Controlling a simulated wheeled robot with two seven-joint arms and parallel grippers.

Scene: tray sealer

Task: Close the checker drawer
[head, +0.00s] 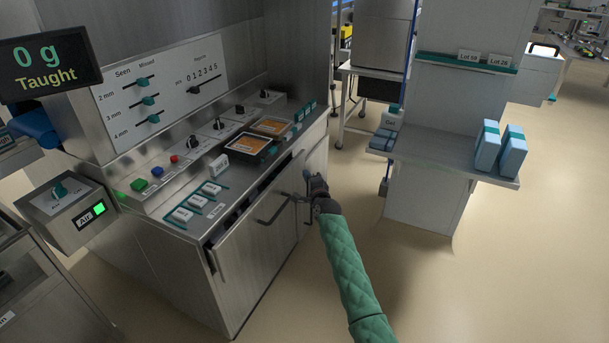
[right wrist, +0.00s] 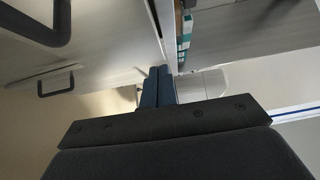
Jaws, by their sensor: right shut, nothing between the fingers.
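The checker drawer front (head: 252,250) is a tall steel panel on the front of the machine. A dark gap runs between its top edge and the counter, so it stands partly open. A dark bar handle (head: 273,212) is on it. My right gripper (head: 309,179) is shut and empty, near the panel's far right end, beside the handle. Whether it touches the panel I cannot tell. In the right wrist view its dark blue fingers (right wrist: 158,88) are together, with steel panels close by. My left gripper is not in view.
The counter holds trays, knobs and buttons, with an orange-topped tray (head: 249,143) near the edge. A white shelf unit (head: 450,160) with blue boxes (head: 487,147) stands to the right. The floor (head: 480,285) in front is clear. An air box (head: 75,208) is at left.

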